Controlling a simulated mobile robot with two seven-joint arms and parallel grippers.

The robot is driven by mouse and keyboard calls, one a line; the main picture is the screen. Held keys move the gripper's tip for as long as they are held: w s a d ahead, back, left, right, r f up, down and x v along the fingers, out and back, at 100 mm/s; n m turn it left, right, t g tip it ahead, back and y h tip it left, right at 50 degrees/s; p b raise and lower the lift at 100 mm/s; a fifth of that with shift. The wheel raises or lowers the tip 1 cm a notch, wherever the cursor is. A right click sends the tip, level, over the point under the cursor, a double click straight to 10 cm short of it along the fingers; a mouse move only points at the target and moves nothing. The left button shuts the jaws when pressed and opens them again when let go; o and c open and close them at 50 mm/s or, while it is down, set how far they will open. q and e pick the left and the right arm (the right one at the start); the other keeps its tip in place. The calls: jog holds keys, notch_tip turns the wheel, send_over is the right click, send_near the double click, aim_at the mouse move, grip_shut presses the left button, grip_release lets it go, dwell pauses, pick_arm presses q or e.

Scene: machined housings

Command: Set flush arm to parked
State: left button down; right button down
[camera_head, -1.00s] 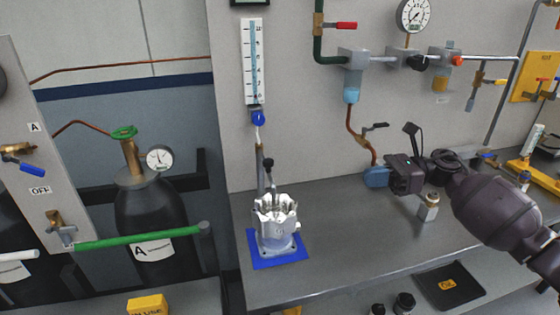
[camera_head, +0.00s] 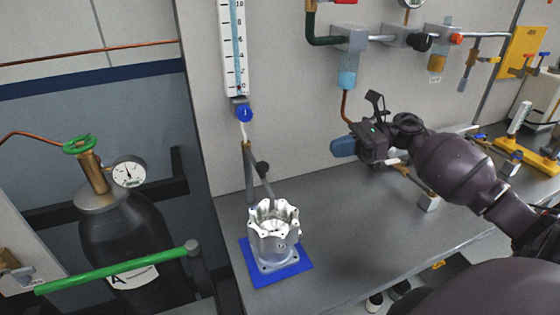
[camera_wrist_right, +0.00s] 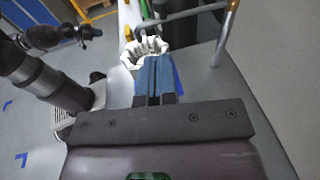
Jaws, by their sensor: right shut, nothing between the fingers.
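The housing stands upright on a blue mat (camera_head: 295,276). My right gripper (camera_head: 335,147) has blue fingers, shut and empty, up and to the right of the flush arm, apart from it. The right wrist view shows the shut fingers (camera_wrist_right: 154,65) in front of the housing (camera_wrist_right: 133,50). My left arm shows there at upper left; its fingers are unclear.
A flowmeter (camera_head: 235,50) with a blue knob (camera_head: 243,112) hangs above the post. Pipework with a light blue fitting (camera_head: 347,79) is on the wall behind my right gripper. A gas cylinder (camera_head: 125,235) and a green bar (camera_head: 115,268) stand left. The bench (camera_head: 355,235) front is clear.

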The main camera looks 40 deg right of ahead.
aim_at(258, 169)
pick_arm(q)
jog(key=shift+w+r, duration=0.1)
pick_arm(e)
jog(key=shift+a, duration=0.1)
